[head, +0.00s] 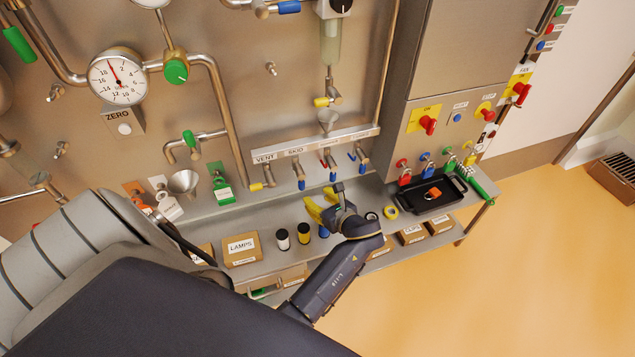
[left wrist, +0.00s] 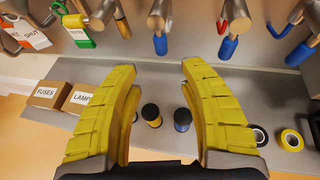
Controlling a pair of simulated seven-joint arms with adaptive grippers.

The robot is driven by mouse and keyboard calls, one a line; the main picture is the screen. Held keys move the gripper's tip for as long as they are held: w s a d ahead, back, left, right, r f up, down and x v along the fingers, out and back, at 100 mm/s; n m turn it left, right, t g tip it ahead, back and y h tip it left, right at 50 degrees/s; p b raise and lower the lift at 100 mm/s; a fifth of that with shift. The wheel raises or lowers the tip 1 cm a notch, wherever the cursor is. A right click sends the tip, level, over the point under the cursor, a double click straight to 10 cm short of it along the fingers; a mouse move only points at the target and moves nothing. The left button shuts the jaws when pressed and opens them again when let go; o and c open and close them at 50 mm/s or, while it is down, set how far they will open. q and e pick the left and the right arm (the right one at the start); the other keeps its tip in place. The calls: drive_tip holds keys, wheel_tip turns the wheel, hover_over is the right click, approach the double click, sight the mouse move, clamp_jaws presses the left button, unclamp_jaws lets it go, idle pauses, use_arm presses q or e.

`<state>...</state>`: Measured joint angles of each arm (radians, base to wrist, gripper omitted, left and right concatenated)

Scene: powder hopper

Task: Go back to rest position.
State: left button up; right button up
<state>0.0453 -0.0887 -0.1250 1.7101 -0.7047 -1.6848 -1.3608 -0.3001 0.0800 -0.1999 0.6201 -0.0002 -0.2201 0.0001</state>
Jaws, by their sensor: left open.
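My left gripper (head: 321,202) has yellow fingers and is over the steel shelf (head: 227,217), in front of the row of valves below the pipe manifold. In the left wrist view its fingers (left wrist: 158,72) are spread wide with nothing held between them. Beyond the gap stand two small dark-topped containers, one yellow (left wrist: 151,115) and one blue (left wrist: 182,121), apart from the fingers. In the head view the blue one is partly hidden by the gripper. My right gripper is not in view.
A LAMPS box (head: 242,249) and a white container (head: 283,239) stand left of the gripper. A yellow tape roll (head: 391,212) and a black tray (head: 432,195) lie to the right. Blue-handled valves (head: 301,184) hang close behind. Open floor (head: 500,280) is at lower right.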

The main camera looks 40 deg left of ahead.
use_arm(q)
drive_tip(key=w+d+f+n+t+h, duration=0.1)
drive_tip(key=w+d+f+n+h, duration=0.25)
drive_tip(key=f, duration=0.25)
drive_tip(key=w+d+f+n+t+h, duration=0.2)
drive_tip(key=d+f, duration=0.2)
drive_tip(key=f, duration=0.2)
drive_tip(key=s+d+f+n+g+h, duration=0.1)
drive_tip(key=s+d+f+n+h, duration=0.3)
drive_tip(key=f, duration=0.6)
drive_tip(key=s+d+f+n+h, duration=0.1)
drive_tip(key=s+d+f+n, duration=0.15)
drive_tip(key=s+f, duration=0.45)
drive_tip(key=s+d+f+n+g+h, duration=0.15)
drive_tip(key=s+f+n, duration=0.35)
drive_tip(key=s+f, duration=1)
drive_tip(key=s+a+f+n+g, duration=0.1)
drive_tip(key=s+a+f+g, duration=0.1)
drive_tip(key=s, duration=1.1)
drive_tip(key=s+a+f+g, duration=0.2)
drive_tip(key=s+a+f, duration=0.2)
drive_tip(key=s, duration=0.9)
drive_tip(key=shift+s+a+f+n+h, duration=0.2)
drive_tip(key=shift+n+h, duration=0.1)
drive_tip(key=shift+n, duration=0.1)
